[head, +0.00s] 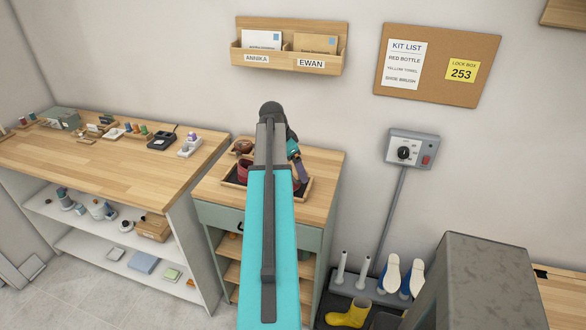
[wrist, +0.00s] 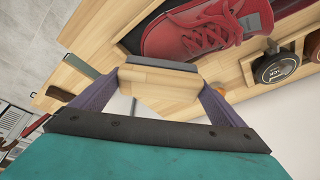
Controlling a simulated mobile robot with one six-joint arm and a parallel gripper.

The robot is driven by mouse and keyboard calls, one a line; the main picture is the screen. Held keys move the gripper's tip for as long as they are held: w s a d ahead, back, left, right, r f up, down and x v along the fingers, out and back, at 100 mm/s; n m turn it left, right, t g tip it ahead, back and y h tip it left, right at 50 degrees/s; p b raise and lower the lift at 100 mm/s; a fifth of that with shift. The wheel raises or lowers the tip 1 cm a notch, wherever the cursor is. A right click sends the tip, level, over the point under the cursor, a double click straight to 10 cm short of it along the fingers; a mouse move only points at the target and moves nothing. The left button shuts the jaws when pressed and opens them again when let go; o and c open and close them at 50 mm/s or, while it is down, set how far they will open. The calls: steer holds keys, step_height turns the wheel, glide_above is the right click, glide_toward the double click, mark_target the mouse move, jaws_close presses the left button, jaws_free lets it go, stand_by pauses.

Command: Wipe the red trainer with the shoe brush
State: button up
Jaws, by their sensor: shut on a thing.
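The red trainer (wrist: 200,32) lies on its tray at the top of the wrist view, its laces showing. In the head view a dark red part of it (head: 243,172) shows beside my arm, which hides most of the rest. My gripper (wrist: 160,84) is shut on the shoe brush (wrist: 158,78), a pale wooden block with a dark strip along its far edge. The brush is just in front of the trainer's near side in the picture. I cannot tell whether they touch. In the head view my arm hides the brush.
The wooden tray (head: 228,184) sits on a cabinet top (head: 321,170). A round dark tin (wrist: 272,67) stands right of the trainer. A green-and-brown thing (wrist: 79,80) lies to the left. A long worktop (head: 110,160) with small items is at left.

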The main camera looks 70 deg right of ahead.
steer(key=shift+w+d+r, duration=0.1)
steer(key=shift+d, duration=1.1)
steer(key=shift+f, duration=0.2)
steer(key=shift+a, duration=0.15)
steer(key=shift+a+f, duration=0.2)
steer(key=shift+a, duration=1.8)
steer(key=shift+r, duration=0.1)
steer(key=shift+s+d+r+p, duration=0.15)
steer(key=shift+r+p, duration=0.5)
steer(key=shift+r, duration=0.85)
steer(key=shift+s+r+p, duration=0.2)
steer(key=shift+r+p, duration=0.45)
steer(key=shift+r, duration=0.85)
steer(key=shift+s+r+p, duration=0.1)
steer(key=shift+r+p, duration=0.65)
steer(key=shift+r, duration=0.75)
